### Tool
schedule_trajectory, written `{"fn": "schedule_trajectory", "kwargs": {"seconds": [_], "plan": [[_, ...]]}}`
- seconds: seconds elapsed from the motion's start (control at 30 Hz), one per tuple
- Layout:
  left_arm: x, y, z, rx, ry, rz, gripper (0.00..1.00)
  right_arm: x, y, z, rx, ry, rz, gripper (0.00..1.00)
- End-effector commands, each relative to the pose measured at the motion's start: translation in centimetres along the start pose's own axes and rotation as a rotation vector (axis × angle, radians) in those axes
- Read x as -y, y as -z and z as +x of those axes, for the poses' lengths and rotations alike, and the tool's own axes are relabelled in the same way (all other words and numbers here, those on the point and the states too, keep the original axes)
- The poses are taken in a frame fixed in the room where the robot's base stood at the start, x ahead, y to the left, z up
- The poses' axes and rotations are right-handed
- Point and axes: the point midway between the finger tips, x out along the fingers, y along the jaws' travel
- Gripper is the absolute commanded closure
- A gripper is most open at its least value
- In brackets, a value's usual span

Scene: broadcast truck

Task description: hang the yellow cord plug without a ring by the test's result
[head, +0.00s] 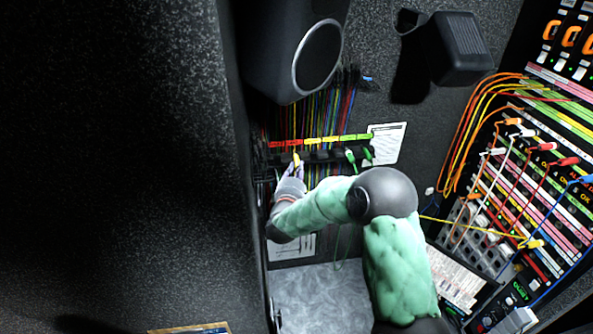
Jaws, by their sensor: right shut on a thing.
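My right gripper (294,168) is at the cord rack on the back wall, shut on a small yellow plug (296,158). The plug stands upright at the left part of the dark rack bar (325,155), under the red part of a red, yellow and green label strip (320,140). Whether the plug touches the rack, and whether it has a ring, is too small to tell. Green plugs (351,158) hang at the right end of the bar. A yellow cord ends in another yellow plug (535,243) at the patch panel. My left gripper is not in view.
The patch panel (545,190) with many coloured cords fills the right side. A speaker (300,50) overhangs the rack. A dark wall (120,150) stands close on the left. White sheets (387,143) are on the back wall. A grey surface (320,300) lies below.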

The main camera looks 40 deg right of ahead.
Motion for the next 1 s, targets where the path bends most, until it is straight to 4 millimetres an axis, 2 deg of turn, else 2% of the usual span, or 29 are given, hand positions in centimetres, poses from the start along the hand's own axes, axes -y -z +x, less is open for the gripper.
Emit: {"fn": "schedule_trajectory", "kwargs": {"seconds": [0.6, 0.63, 0.7, 0.93, 0.97, 1.0], "plan": [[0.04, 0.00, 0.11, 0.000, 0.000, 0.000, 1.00, 0.27, 0.06, 0.01, 0.000, -0.001, 0.000, 1.00], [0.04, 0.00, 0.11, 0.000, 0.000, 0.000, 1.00, 0.27, 0.06, 0.01, 0.000, -0.001, 0.000, 0.73], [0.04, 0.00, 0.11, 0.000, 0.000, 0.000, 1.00, 0.27, 0.06, 0.01, 0.000, -0.001, 0.000, 0.54], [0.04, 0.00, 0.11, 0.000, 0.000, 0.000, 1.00, 0.29, 0.06, 0.00, 0.000, -0.001, 0.000, 0.54], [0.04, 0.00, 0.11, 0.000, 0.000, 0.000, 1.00, 0.32, 0.07, -0.01, 0.000, 0.000, 0.000, 0.51], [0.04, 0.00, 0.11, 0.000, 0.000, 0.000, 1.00, 0.32, 0.07, -0.01, 0.000, 0.000, 0.000, 0.40]]}}
